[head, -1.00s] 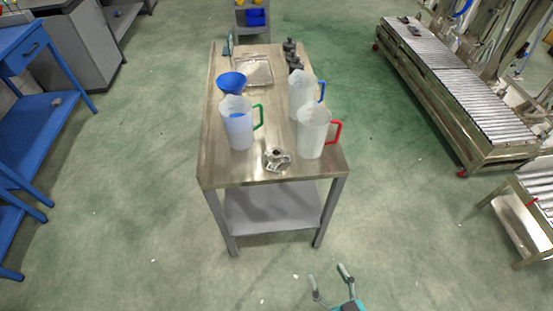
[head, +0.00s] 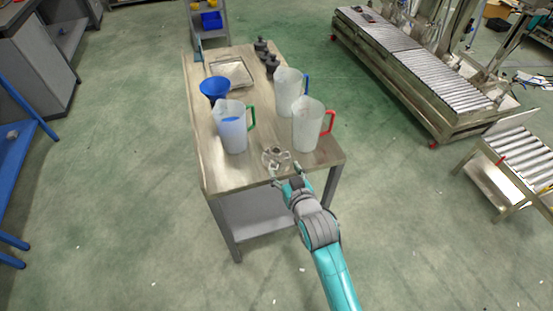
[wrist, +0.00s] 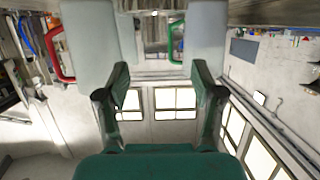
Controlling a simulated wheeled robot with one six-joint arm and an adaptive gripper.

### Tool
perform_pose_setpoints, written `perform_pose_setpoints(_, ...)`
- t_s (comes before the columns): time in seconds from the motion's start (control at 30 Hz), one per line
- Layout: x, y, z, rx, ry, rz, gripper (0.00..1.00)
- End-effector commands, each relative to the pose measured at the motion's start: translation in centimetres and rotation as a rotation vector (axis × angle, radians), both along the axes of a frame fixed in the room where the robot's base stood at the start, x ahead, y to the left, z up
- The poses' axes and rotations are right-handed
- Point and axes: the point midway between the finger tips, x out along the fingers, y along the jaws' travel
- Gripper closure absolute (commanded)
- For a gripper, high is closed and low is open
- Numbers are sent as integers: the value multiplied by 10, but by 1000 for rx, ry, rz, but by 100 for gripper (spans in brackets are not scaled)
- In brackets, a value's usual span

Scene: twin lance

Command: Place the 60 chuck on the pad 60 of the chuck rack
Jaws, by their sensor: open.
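My gripper (head: 287,176) is open and empty at the front edge of the steel table. Its two fingers also show spread apart in the wrist view (wrist: 160,76). A silver, lobed metal piece (head: 275,157) lies on the table's front part, just beyond my fingertips; I cannot tell whether it is the 60 chuck. A row of dark, knobbed pieces (head: 271,64) stands at the table's back right. They are too small to tell as chucks or rack, and no pad 60 marking is readable.
Clear jugs with red (head: 308,125), green (head: 232,128) and blue (head: 289,92) handles stand close behind the silver piece. A blue funnel (head: 214,87) and a metal tray (head: 233,71) sit farther back on the table (head: 208,160).

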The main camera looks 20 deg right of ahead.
Motion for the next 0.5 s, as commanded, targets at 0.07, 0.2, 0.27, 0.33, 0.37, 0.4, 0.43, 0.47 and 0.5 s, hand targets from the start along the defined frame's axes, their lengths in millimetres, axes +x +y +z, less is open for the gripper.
perform_pose_setpoints(0.07, 7, 0, 3, 0, 0, 0, 33)
perform_pose_setpoints(0.2, 21, 0, 1, 0, 1, 0, 33)
perform_pose_setpoints(0.27, 30, 0, -2, 0, 0, 0, 33)
perform_pose_setpoints(0.33, 40, 0, -5, 0, 1, 0, 33)
perform_pose_setpoints(0.37, 44, 0, -7, 0, 1, 0, 33)
perform_pose_setpoints(0.4, 49, 0, -8, 0, 0, 0, 33)
perform_pose_setpoints(0.43, 52, 0, -10, 0, 1, 0, 33)
perform_pose_setpoints(0.47, 54, 0, -11, 0, 1, 0, 33)
perform_pose_setpoints(0.5, 57, 0, -11, 0, 0, 0, 33)
